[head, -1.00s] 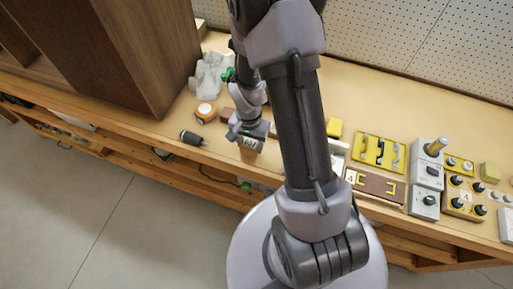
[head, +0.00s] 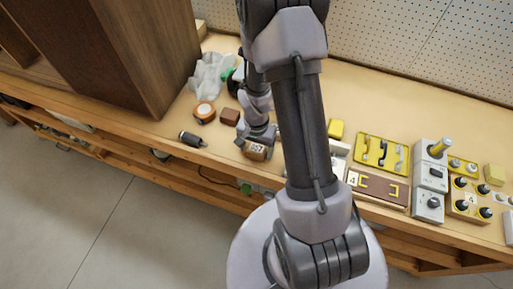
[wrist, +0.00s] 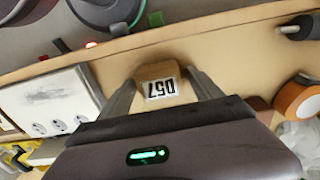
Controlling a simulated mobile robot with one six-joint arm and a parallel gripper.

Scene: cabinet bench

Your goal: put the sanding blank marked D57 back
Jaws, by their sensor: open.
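The sanding blank marked D57 (head: 257,152) is a small tan-brown block with a white label, near the front edge of the bench. In the wrist view the blank (wrist: 155,71) is between my two fingers, its label upside down. My gripper (wrist: 161,88) is open, with one finger on each side of the blank; I cannot tell whether either finger touches it. In the head view my gripper (head: 260,138) is directly over the blank and partly hides it. The place it belongs in cannot be made out.
An orange-and-white roll (head: 204,112), a brown block (head: 229,116) and a dark-handled tool (head: 192,139) lie left of my gripper. A tall wooden cabinet (head: 140,50) stands behind them. A yellow tray (head: 381,152) and grey switch boxes (head: 430,180) are to the right.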

